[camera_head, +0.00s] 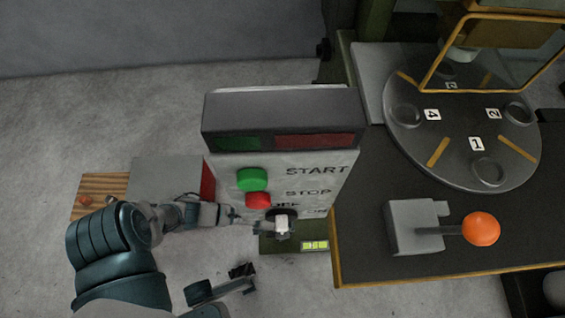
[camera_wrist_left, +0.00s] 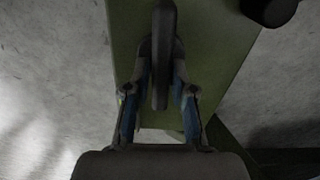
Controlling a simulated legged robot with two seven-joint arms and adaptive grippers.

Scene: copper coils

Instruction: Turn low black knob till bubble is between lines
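A yellow-green level vial (camera_head: 315,245) sits on a green plate below the control box; its bubble is too small to place against the lines. In the left wrist view a black upright knob (camera_wrist_left: 162,70) stands in front of a green panel (camera_wrist_left: 205,60). My left gripper (camera_head: 250,222) reaches in from the left to the box's lower front. In the wrist view its fingertips lie on both sides of the black knob, very close; I cannot tell whether they press on it. A dark round knob (camera_wrist_left: 270,8) is cut off at top right.
The control box has a green button (camera_head: 252,179), a red button (camera_head: 258,200) and a dark selector (camera_head: 281,213) below. At right are an orange ball lever (camera_head: 481,228) and a round numbered table (camera_head: 460,125). A dark jointed piece (camera_head: 222,288) shows at bottom. Grey floor lies around.

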